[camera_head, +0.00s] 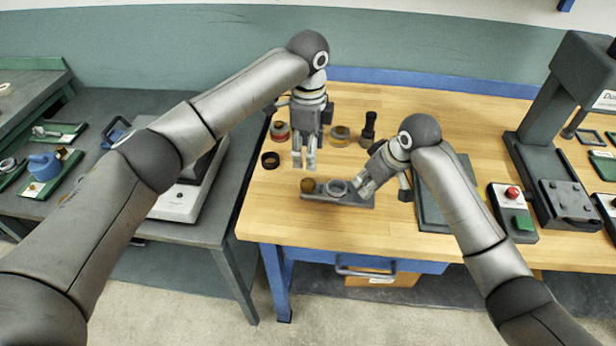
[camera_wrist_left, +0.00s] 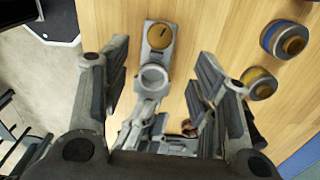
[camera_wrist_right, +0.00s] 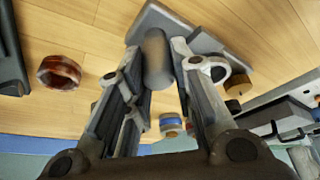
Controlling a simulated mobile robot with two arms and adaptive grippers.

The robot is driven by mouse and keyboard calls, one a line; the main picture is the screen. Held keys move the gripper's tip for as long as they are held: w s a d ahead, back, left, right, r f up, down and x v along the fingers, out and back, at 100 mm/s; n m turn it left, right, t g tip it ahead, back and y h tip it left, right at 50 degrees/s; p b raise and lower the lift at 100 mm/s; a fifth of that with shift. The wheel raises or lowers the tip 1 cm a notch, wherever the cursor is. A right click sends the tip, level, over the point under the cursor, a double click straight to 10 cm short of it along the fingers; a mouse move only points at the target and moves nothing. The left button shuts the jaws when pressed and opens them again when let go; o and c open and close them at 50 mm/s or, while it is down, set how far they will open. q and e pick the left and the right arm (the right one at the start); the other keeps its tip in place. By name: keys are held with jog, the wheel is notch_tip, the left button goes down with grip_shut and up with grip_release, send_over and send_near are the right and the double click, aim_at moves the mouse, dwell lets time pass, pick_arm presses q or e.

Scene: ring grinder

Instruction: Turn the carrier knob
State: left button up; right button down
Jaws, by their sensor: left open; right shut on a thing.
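The grey carrier (camera_head: 358,199) lies on the wooden bench. A round brass knob (camera_head: 307,186) with a dark mark sits at its left end; in the left wrist view the knob (camera_wrist_left: 160,36) is fully visible. A pale metal ring (camera_head: 337,187) sits beside it; the ring also shows in the left wrist view (camera_wrist_left: 154,76). My left gripper (camera_head: 304,167) is open and points down above the knob end, apart from it. My right gripper (camera_head: 364,188) is shut on a grey post (camera_wrist_right: 157,60) at the carrier's right end. The fingers partly hide the post.
A control box (camera_head: 512,208) and a press (camera_head: 556,110) are at right.

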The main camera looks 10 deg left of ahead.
aim_at(308, 182)
pick_arm(q)
notch_tip(308, 182, down, 10)
jog(key=shift+f, duration=0.1)
dwell(0.4)
jog(key=c, duration=1.1)
jog(key=shift+o, duration=0.2)
jog(key=shift+n, duration=0.8)
jog(key=o, duration=1.1)
jog(key=shift+c, duration=0.2)
